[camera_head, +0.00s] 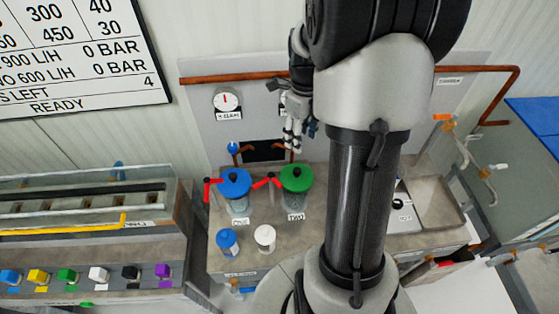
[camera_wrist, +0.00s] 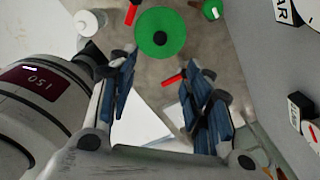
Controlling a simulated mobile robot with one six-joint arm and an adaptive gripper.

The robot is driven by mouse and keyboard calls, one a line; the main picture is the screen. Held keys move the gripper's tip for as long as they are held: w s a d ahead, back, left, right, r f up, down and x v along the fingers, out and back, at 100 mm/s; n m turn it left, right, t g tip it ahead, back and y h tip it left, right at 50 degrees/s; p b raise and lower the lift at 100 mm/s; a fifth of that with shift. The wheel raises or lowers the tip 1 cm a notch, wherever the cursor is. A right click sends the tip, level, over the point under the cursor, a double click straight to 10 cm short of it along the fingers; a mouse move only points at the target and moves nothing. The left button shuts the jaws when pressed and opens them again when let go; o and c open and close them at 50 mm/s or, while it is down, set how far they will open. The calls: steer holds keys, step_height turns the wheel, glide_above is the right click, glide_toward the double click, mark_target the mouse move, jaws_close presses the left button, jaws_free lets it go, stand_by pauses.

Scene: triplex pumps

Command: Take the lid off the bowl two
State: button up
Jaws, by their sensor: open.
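Bowl two (camera_head: 296,204) is a clear vessel on the worktop with a "TWO" label in front. Its round green lid (camera_head: 297,176) has a dark knob at the centre and sits on top of it. The green lid also shows in the wrist view (camera_wrist: 160,34), beyond my fingertips and near the top edge. My gripper (camera_head: 292,138) is above and behind the lid in the head view. In the wrist view my gripper (camera_wrist: 162,80) has its fingers spread wide, with nothing between them and apart from the lid.
A blue-lidded bowl (camera_head: 234,183) stands left of bowl two, with red handles (camera_head: 272,180) beside the bowls. A small blue-capped jar (camera_head: 227,240) and a white jar (camera_head: 265,237) stand in front. A panel with a gauge (camera_head: 227,101) and copper pipe rises behind. A sink (camera_head: 436,204) is at right.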

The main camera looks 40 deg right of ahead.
steer(key=b, duration=0.2)
glide_above(297, 170)
steer(key=f, duration=1)
steer(key=shift+s+f, duration=0.2)
steer(key=shift+w+f+b, duration=0.2)
steer(key=shift+f+b, duration=0.45)
steer(key=shift+f, duration=2.4)
jaws_close()
